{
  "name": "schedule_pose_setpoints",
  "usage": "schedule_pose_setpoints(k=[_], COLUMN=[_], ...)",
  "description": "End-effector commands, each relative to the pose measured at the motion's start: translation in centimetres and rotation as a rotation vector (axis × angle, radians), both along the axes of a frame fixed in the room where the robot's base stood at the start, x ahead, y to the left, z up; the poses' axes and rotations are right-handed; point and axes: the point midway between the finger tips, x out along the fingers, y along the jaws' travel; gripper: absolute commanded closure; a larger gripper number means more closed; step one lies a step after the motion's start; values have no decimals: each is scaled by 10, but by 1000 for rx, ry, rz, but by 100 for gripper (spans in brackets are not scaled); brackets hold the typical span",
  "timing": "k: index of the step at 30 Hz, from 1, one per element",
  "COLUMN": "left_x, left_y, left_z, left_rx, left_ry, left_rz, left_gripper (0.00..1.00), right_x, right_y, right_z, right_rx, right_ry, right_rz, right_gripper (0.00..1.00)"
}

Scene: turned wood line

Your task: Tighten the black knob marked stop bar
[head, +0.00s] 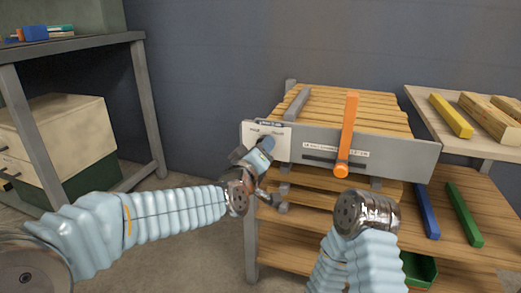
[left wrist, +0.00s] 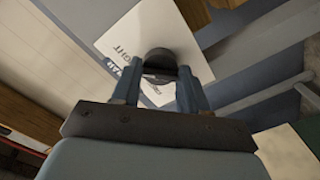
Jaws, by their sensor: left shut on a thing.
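The black knob (left wrist: 160,60) sits on a white plate (left wrist: 125,38) with printed lettering, part of which reads "TIGHT" in the left wrist view. In the head view the plate (head: 283,143) is at the left end of a grey front panel (head: 400,155), and my gripper hides most of the knob. My left gripper (head: 265,147) is at the plate, shut on the knob, with one finger on each side of it in the left wrist view (left wrist: 160,92). My right arm ends in front of the bench at lower right; its fingers do not show.
An orange bar (head: 349,125) stands across the panel, right of the plate. A slatted wooden top (head: 385,108) lies behind the panel. A side shelf (head: 490,145) holds wood pieces. Blue (head: 427,211) and green (head: 464,214) bars lie lower right. A grey rack (head: 150,110) stands left.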

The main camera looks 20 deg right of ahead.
Motion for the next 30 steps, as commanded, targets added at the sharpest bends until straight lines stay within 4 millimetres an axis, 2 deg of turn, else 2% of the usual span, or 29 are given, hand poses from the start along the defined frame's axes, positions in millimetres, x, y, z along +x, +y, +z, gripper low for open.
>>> schedule_pose_setpoints(k=[8, 9, 14, 23, 26, 30], left_x=[0, 0, 0, -2, -10, -34], left_y=[0, 0, 0, 1, 7, 23], left_z=[-1, -1, 0, 0, 0, 1], left_rx=[3, 3, 2, 1, 0, 0], left_ry=[-1, -1, -1, -1, 1, 0], left_rz=[1, 1, 1, 0, -1, -1], left_gripper=[87, 53, 31, 31, 31, 31], right_x=[0, 0, 0, 0, 0, 0], right_y=[0, 0, 0, 0, 0, 0], right_z=[0, 0, 0, 0, 0, 1], right_rx=[0, 0, 0, 0, 0, 0], right_ry=[0, 0, 0, 0, 0, 0], right_rz=[0, 0, 0, 0, 0, 0], right_gripper=[31, 31, 31, 31, 31, 31])
